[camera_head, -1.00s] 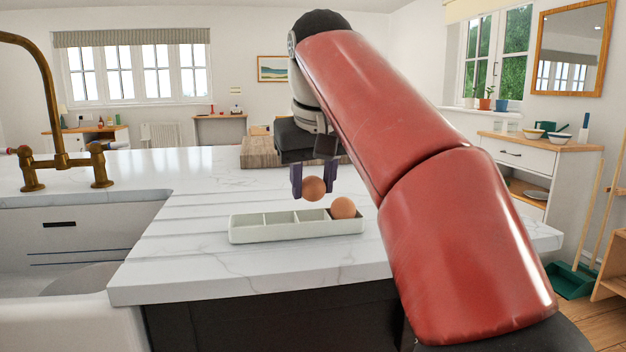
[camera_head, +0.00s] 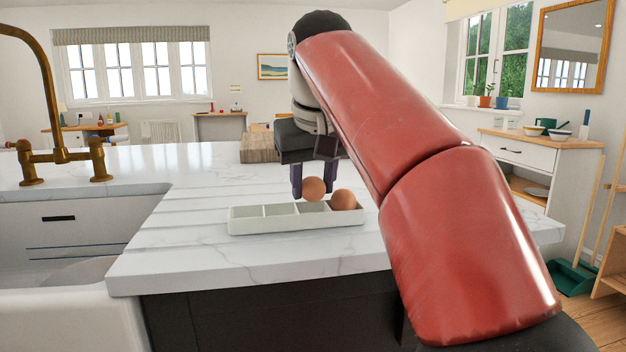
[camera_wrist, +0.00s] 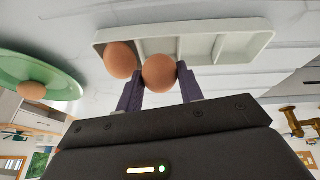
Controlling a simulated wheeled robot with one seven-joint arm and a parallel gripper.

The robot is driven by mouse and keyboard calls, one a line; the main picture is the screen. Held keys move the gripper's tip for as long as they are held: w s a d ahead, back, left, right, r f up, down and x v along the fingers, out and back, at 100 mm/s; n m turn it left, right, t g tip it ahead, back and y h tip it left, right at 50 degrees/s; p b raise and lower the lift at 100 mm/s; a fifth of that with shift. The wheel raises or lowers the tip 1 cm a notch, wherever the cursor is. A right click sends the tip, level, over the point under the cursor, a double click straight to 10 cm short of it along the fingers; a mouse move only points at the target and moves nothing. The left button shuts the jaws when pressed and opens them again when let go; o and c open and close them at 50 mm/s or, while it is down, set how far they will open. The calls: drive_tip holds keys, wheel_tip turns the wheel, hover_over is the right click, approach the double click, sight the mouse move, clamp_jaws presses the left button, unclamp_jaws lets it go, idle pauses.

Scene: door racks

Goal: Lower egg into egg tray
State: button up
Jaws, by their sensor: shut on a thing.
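My gripper (camera_head: 313,184) is shut on a brown egg (camera_head: 314,189), held between its two dark fingers. The held egg also shows in the wrist view (camera_wrist: 159,72). A long white egg tray (camera_head: 266,227) with several compartments in a row lies on the counter. A second brown egg (camera_head: 343,200) sits in the tray's rightmost compartment. The held egg is just above the tray, beside that egg; whether its underside is below the rim cannot be told. The compartments to the left are empty.
The tray lies on a white marble counter (camera_head: 200,260). A wooden board (camera_head: 258,148) is behind it. A brass tap (camera_head: 58,150) and sink are at left. In the wrist view, a green plate (camera_wrist: 50,62) holds another egg (camera_wrist: 31,90).

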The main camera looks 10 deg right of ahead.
drive_tip(key=shift+f+b, duration=0.35)
drive_tip(key=shift+f, duration=0.15)
idle(0.3)
drive_tip(key=o, duration=0.7)
